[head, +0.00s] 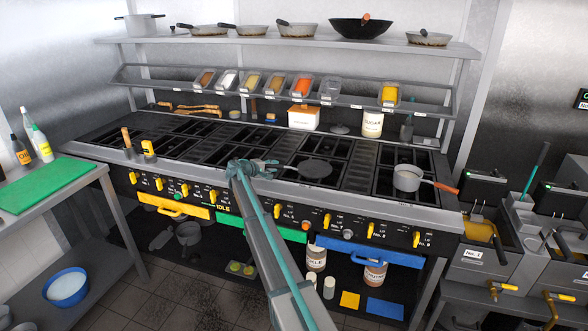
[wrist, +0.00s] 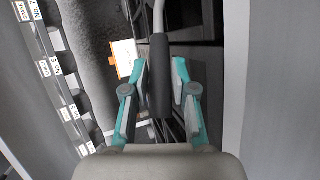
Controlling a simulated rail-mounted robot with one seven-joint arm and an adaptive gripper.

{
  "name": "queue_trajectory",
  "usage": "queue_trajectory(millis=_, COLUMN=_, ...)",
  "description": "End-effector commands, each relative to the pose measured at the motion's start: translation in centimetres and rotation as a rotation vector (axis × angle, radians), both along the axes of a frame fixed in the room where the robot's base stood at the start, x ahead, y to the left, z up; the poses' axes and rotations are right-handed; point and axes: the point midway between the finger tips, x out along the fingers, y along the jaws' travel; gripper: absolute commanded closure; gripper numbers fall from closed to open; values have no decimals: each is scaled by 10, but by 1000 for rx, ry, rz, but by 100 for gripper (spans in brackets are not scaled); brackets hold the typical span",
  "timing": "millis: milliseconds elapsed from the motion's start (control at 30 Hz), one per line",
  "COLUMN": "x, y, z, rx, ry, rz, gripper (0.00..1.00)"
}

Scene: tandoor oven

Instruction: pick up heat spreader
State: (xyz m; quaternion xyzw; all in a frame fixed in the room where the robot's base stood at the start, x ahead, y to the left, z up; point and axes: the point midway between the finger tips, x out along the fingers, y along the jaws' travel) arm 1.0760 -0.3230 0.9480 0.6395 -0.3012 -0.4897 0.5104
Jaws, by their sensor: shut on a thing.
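The heat spreader (head: 316,170), a dark flat round plate, is at a middle burner of the stove in the head view. Its handle points left toward my gripper (head: 268,164). I cannot tell whether the plate rests on the grate or is slightly raised. In the wrist view, the black handle sleeve (wrist: 159,75) with a thin grey rod lies between the teal fingers of my gripper (wrist: 159,80). The gripper is shut on this handle. The plate itself is not clearly seen in the wrist view.
A small pot (head: 408,178) with an orange handle stands on the right burner. Above the stove runs a rack with several ingredient containers (head: 303,87), and a top shelf with pans and a wok (head: 360,27). A white box (head: 304,117) stands behind the burners. The left burners are mostly clear.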

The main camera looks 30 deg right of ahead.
Motion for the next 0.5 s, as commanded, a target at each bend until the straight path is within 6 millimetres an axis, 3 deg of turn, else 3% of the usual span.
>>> queue_trajectory(millis=333, x=0, y=0, z=13, rx=-3, ry=-1, rz=1, gripper=100)
queue_trajectory(millis=467, x=0, y=0, z=30, rx=-3, ry=-4, rz=1, gripper=100)
queue_trajectory(millis=500, x=-9, y=1, z=37, rx=-2, ry=-3, rz=0, gripper=100)
